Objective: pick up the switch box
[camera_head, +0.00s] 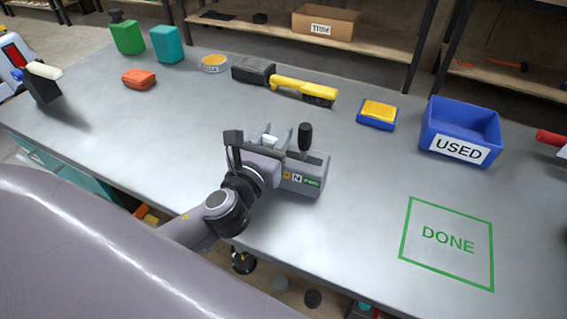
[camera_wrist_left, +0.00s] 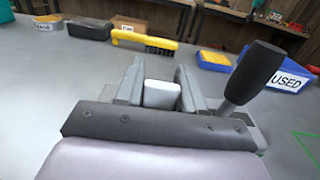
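The switch box (camera_head: 308,178) is a grey box with a small green label on its front and a black-knobbed lever standing up at its right. It rests on the grey workbench (camera_head: 365,180). The lever also shows in the left wrist view (camera_wrist_left: 252,75). My left gripper (camera_head: 270,138) is at the top of the box, left of the lever. In the left wrist view its two grey fingers (camera_wrist_left: 160,82) stand on either side of a pale block. Whether they press on the block is not clear. My right gripper is not in view.
A green DONE square (camera_head: 447,242) is marked on the clear bench at right. A blue USED bin (camera_head: 460,132), yellow-topped sponge (camera_head: 378,113) and yellow brush (camera_head: 303,90) lie behind the box.

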